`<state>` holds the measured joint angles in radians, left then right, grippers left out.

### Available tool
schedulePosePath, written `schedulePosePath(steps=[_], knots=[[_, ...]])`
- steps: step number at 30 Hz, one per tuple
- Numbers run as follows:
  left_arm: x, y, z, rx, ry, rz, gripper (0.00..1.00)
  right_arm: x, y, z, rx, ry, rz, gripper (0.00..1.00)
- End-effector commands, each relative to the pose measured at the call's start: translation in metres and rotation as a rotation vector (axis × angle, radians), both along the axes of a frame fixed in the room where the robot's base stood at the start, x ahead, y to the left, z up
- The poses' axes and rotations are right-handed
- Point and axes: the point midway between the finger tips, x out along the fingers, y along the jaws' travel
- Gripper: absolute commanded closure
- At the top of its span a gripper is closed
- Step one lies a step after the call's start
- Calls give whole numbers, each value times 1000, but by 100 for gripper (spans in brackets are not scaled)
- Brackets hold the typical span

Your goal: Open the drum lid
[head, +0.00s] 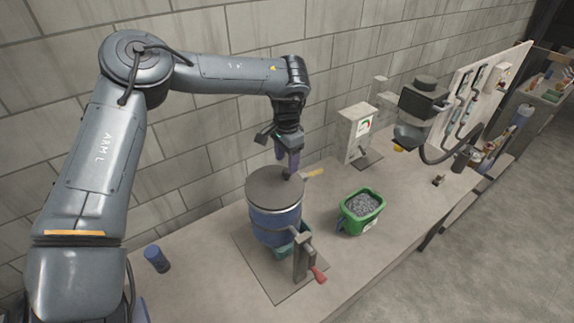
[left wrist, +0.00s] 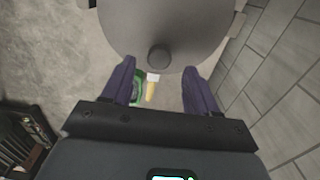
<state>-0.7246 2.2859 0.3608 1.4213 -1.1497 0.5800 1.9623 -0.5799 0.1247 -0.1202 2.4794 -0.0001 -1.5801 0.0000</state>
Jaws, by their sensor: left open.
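The drum (head: 275,224) is a blue cylinder on a plate on the bench. Its round grey lid (head: 262,188) lies flat on top, with a small dark knob (head: 287,174) near its far right edge. My left gripper (head: 287,162) points down at the knob with its purple fingers. In the left wrist view the lid (left wrist: 170,22) fills the top. The knob (left wrist: 159,57) shows between the tips of the two spread fingers, with visible gaps on both sides. The gripper is open and empty.
A green bin (head: 346,217) of grey pieces stands right of the drum. A red-handled crank (head: 318,274) is at the drum's front. A yellow-handled tool (head: 313,172) lies behind it. A gauge box (head: 355,135) stands by the wall.

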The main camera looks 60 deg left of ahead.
Motion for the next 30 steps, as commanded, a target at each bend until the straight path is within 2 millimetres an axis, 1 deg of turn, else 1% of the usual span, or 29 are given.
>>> schedulePosePath(steps=[3, 9, 20, 23, 30], knots=[[-1, 0, -15, -1, 3, -1, 41, 0, 0, 5, 1, 0, -1, 57], [0, 0, -31, -1, 0, -1, 41, 0, 1, 8, 4, 0, -3, 57], [0, 0, -35, -1, -1, -1, 41, 0, 2, 8, 8, 0, -5, 57], [0, 0, -35, -1, -1, -1, 55, 0, 2, 8, 8, 0, -5, 57], [0, 0, -35, 0, -1, -1, 92, 0, 2, 8, 7, 0, -5, 57]])
